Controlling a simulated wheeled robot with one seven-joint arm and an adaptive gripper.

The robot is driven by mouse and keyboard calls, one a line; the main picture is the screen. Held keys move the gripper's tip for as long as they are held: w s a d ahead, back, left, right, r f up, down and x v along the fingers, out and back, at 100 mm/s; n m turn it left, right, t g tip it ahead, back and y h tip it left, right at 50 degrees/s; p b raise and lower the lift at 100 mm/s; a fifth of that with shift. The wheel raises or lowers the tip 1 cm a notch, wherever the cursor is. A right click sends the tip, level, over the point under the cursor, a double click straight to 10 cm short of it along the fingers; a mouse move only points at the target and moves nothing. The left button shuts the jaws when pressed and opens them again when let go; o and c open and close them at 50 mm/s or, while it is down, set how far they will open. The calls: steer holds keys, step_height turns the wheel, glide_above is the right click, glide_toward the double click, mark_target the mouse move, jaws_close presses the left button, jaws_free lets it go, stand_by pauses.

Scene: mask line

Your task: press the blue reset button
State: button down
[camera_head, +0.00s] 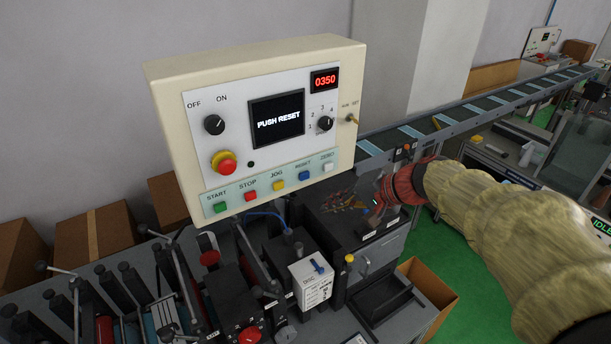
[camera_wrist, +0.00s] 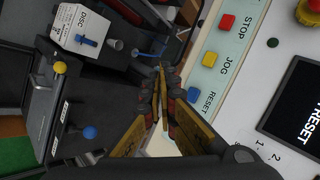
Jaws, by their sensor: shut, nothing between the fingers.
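The blue reset button (camera_head: 304,175) is in the row of coloured buttons along the bottom of the cream control box (camera_head: 260,208), between the yellow jog button and the white zero button. It also shows in the wrist view (camera_wrist: 194,94), right of my fingertips. My gripper (camera_wrist: 161,72) is shut and empty, its fingertips together beside the panel's lower edge, apart from the button. In the head view my arm comes in from the right in a beige sleeve, with the gripper right of and below the box. The screen (camera_head: 277,119) reads PUSH RESET.
The green start (camera_head: 220,207), red stop (camera_head: 250,196), yellow jog (camera_head: 278,185) and white zero (camera_head: 328,166) buttons flank the blue one. A red emergency knob (camera_head: 227,166) sits above them. Machinery with levers and a white DISC box (camera_head: 312,279) stands below the panel. A conveyor (camera_head: 480,105) runs behind.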

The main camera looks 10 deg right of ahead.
mark_target(304, 176)
steer(key=shift+a, duration=0.15)
steer(key=shift+w, duration=0.1)
steer(key=w+a+p, duration=0.2)
steer(key=w, duration=0.6)
steer(key=shift+a, duration=0.3)
steer(key=shift+w, duration=0.1)
stand_by(1.2)
steer(key=shift+w+a+b, duration=0.15)
steer(key=shift+w+b, duration=0.15)
steer(key=shift+w, duration=0.05)
steer(key=shift+w+a, duration=0.15)
steer(key=shift+w, duration=0.3)
stand_by(0.8)
stand_by(0.4)
steer(key=shift+s+d+b, duration=0.3)
steer(key=shift+s+b, duration=0.45)
steer(key=shift+s, duration=0.1)
